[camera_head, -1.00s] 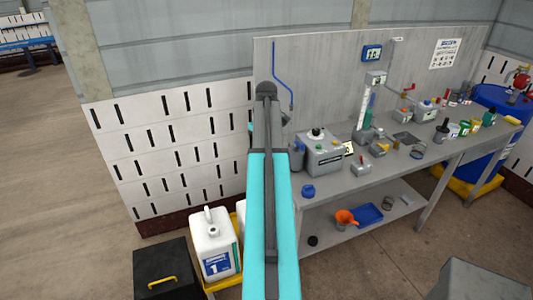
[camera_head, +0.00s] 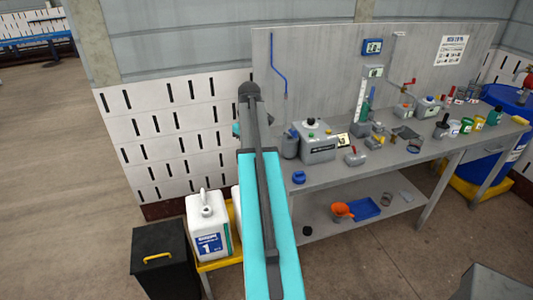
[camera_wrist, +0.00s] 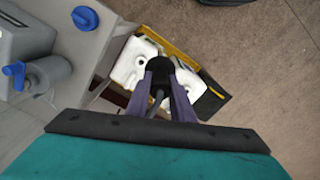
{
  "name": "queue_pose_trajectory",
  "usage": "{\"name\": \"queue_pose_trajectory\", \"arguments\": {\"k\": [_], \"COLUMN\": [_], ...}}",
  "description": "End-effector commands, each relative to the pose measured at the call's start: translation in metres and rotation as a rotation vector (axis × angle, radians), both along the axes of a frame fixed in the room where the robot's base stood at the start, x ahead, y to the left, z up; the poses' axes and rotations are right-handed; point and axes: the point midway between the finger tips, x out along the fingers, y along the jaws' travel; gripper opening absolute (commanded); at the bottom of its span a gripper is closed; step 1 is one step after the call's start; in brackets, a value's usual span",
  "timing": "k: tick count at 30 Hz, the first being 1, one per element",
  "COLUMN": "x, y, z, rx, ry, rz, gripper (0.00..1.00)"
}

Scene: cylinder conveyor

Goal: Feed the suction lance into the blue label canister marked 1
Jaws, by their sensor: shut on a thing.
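My gripper (camera_wrist: 161,76) is shut on the suction lance (camera_wrist: 159,65), whose dark round end shows between the purple fingers in the wrist view. The lance's lower end is hidden or not distinct. The white canister with the blue label marked 1 (camera_head: 205,218) stands upright in the yellow tray (camera_head: 222,263) in the head view. In the wrist view, the canister nearer the black box (camera_wrist: 188,82) seems to be that one, partly behind the fingers. Its opening is not clear there. In the head view my arm hides the gripper and lance.
A second white canister (camera_wrist: 130,62) stands beside it, with an open hole on top. A black box (camera_head: 158,262) is left of the tray. The grey bench (camera_head: 330,178) with bottles and boxes is on the right. Floor lies clear at left.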

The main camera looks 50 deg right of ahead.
Motion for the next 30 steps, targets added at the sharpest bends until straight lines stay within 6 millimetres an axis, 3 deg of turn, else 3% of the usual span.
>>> {"name": "queue_pose_trajectory", "arguments": {"k": [11, 21, 30], "x": [0.061, 0.112, 0.143], "y": [0.081, 0.175, 0.264], "z": [-0.023, -0.045, -0.064], "rx": [0.0, 0.0, 0.0], "ry": [0.0, 0.0, 0.0], "rz": [0.122, 0.254, 0.371], "gripper": [0.0, 0.0, 0.0]}}
